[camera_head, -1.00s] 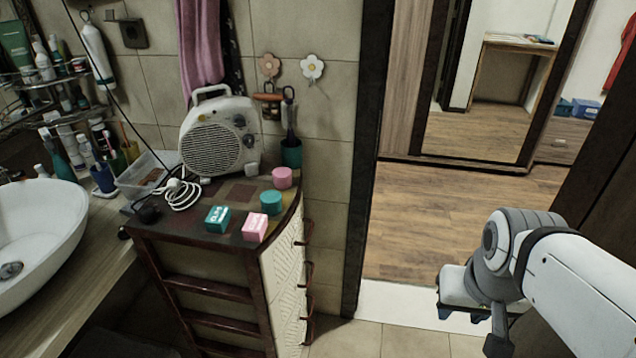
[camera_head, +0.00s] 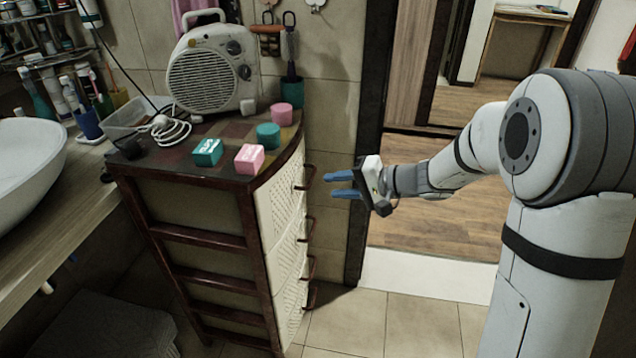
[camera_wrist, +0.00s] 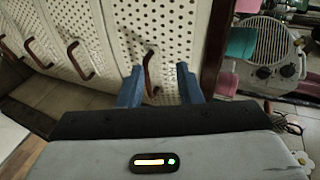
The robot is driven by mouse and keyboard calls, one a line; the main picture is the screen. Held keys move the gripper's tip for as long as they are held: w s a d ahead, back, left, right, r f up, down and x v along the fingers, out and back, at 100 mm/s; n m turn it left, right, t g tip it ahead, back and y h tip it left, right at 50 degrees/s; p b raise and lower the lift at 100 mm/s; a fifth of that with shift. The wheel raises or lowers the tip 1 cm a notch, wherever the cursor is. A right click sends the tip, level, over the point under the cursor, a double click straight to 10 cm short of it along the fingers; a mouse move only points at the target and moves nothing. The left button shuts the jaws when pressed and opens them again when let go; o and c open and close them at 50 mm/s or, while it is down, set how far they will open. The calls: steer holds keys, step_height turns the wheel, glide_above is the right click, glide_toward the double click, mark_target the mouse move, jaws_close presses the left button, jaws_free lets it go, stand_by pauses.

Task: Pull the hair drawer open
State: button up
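The drawer unit (camera_head: 228,212) has several pale perforated fronts with dark red-brown handles. The top drawer front (camera_head: 284,202) is closed; small dark lettering beside its handle in the wrist view (camera_wrist: 174,74) is too small to read surely. Its handle (camera_head: 309,177) also shows in the wrist view (camera_wrist: 150,74). My gripper (camera_head: 332,184) is open and empty, with two blue fingers pointing at this handle from the right. In the wrist view the handle lies between the fingertips (camera_wrist: 160,86), apart from them.
On the unit's top stand a fan heater (camera_head: 212,72), a teal box (camera_head: 207,152), a pink box (camera_head: 249,158), a teal round tub (camera_head: 268,136) and a pink one (camera_head: 282,114). A washbasin (camera_head: 28,165) is at left. The tiled floor (camera_head: 400,320) before the drawers is clear.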

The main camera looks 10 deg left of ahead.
mark_target(312, 175)
steer(key=w+a+f+t, duration=0.1)
steer(key=w+a+f, duration=0.1)
steer(key=w+a, duration=0.1)
steer(key=w+a+f+m+t+y+b, duration=0.1)
steer(key=w+a+f, duration=0.1)
steer(key=w, duration=0.2)
steer(key=w+a+f+m+t+b, duration=0.1)
steer(key=w+a+f, duration=0.2)
steer(key=w, duration=0.1)
steer(key=shift+a+f, duration=0.1)
steer(key=shift+a, duration=0.25)
steer(key=shift+s, duration=0.1)
jaws_close()
